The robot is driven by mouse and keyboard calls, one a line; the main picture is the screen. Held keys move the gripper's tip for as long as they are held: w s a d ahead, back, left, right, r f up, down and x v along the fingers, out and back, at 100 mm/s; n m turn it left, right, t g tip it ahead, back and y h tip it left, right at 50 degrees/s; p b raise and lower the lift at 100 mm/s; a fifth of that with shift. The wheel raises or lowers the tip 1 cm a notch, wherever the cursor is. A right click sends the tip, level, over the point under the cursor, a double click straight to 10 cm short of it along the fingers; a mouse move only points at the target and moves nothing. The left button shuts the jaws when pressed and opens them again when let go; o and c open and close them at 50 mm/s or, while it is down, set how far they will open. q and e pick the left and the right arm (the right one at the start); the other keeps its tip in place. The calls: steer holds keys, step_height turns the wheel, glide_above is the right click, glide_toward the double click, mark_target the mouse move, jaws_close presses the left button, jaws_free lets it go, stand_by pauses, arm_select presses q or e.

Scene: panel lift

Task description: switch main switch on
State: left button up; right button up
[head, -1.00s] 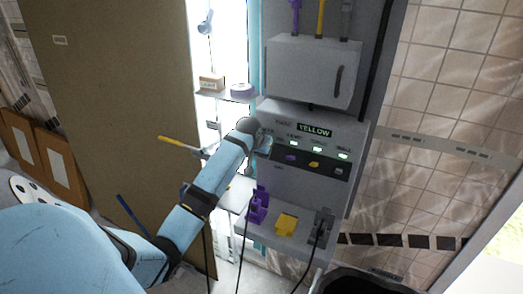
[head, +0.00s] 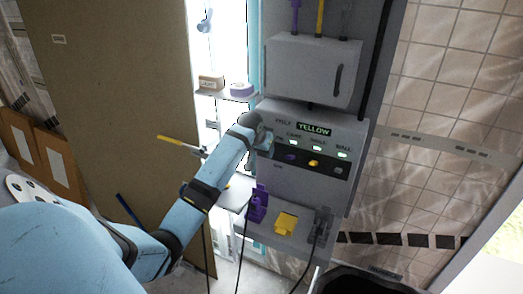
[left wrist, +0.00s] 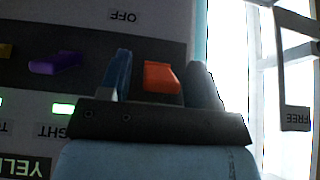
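An orange-red switch (left wrist: 161,77) sits at the end of the dark switch strip in the left wrist view, which shows the panel upside down. An OFF label (left wrist: 125,16) is printed beyond the strip. My left gripper (left wrist: 160,78) is open, with a blue finger on one side of the switch and a dark finger on the other. Gaps show between the fingers and the switch. In the head view my left gripper (head: 268,144) is at the left end of the control panel (head: 310,185) and hides the switch. My right gripper is not in view.
Purple (head: 291,157) and yellow (head: 314,163) switches and a grey one sit along the strip under lit green lamps. A YELLOW sign (head: 314,129) is above. A shelf below holds purple and yellow plugs. A grey cabinet (head: 312,72) hangs above. A brown board (head: 120,120) stands left.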

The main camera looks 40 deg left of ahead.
arm_select(q)
steer(key=b+v, duration=0.2)
steer(key=v, duration=1.2)
steer(key=shift+w+f, duration=0.1)
steer(key=s+d+f+m+t, duration=0.15)
steer(key=d+f, duration=0.25)
steer(key=f, duration=0.4)
steer(key=s+d+f+m+h, duration=0.1)
steer(key=s+d+f, duration=0.1)
steer(key=d+f, duration=0.45)
steer(key=s+d+f+m+t, duration=0.1)
steer(key=d+f, duration=0.1)
steer(key=f, duration=0.7)
steer(key=s+d+f+m+t+h, duration=0.1)
steer(key=s+d+f+h, duration=0.1)
steer(key=s+d+f, duration=0.3)
steer(key=s+d+f+m+t+h, duration=0.1)
steer(key=s+d+f, duration=0.5)
steer(key=s+d, duration=0.8)
steer(key=shift+s+f+m+t+h, duration=0.25)
steer(key=shift+s+m+t+h, duration=0.25)
steer(key=shift+s, duration=0.45)
steer(key=shift+d, duration=0.15)
